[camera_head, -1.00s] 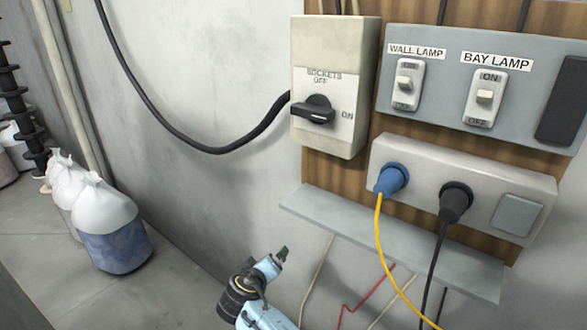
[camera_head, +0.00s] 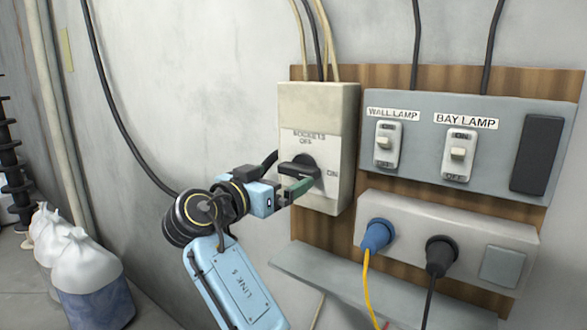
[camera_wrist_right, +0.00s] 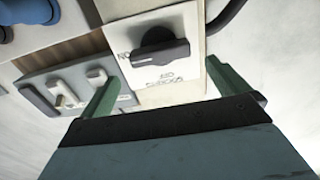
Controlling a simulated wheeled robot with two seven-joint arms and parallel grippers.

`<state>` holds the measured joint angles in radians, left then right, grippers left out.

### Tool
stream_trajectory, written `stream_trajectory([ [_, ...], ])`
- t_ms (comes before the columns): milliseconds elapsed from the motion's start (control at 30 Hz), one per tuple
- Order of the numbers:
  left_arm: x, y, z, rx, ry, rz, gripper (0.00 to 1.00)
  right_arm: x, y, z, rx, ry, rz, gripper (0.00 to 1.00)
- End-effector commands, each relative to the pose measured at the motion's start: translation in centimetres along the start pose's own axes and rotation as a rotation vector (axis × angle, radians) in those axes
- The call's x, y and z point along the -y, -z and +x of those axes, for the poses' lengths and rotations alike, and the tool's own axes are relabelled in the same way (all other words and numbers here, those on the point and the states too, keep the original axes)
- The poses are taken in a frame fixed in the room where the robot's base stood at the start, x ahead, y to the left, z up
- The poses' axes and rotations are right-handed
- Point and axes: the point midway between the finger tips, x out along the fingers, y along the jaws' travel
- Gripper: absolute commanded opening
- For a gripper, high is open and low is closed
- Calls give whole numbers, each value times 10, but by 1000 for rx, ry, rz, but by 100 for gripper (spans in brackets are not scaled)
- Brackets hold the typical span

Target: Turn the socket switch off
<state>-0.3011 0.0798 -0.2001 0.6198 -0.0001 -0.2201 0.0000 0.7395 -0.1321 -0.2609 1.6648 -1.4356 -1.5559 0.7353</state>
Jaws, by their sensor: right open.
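The socket switch is a cream box (camera_head: 320,103) labelled SOCKETS, with OFF above and ON at the right. Its black rotary knob (camera_head: 299,167) also shows in the right wrist view (camera_wrist_right: 160,52). The knob's handle lies roughly sideways in the head view. My right gripper (camera_head: 293,188) is in front of the box's lower part, close to the knob. In the right wrist view, its two green fingers (camera_wrist_right: 165,82) are wide apart, with the knob lying beyond and between them. I cannot tell whether a finger touches it. My left gripper is not in view.
A grey panel (camera_head: 417,105) with wall lamp and bay lamp switches is to the right. Below it, a socket box (camera_head: 400,210) holds blue (camera_head: 376,235) and black (camera_head: 440,255) plugs. A shelf (camera_head: 340,275) juts out underneath. White bags (camera_head: 85,265) stand at left.

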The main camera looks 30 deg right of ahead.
Motion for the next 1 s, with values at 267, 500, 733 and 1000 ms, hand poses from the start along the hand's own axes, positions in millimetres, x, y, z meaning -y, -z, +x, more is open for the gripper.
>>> stream_trajectory([
  [267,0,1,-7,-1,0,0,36,0,1,47,-1,-1,-2,100],
  [500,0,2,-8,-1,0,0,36,0,0,59,1,1,-1,100],
  [733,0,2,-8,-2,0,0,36,0,0,59,1,1,-1,99],
  [1000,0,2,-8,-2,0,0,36,0,0,59,1,1,-2,63],
])
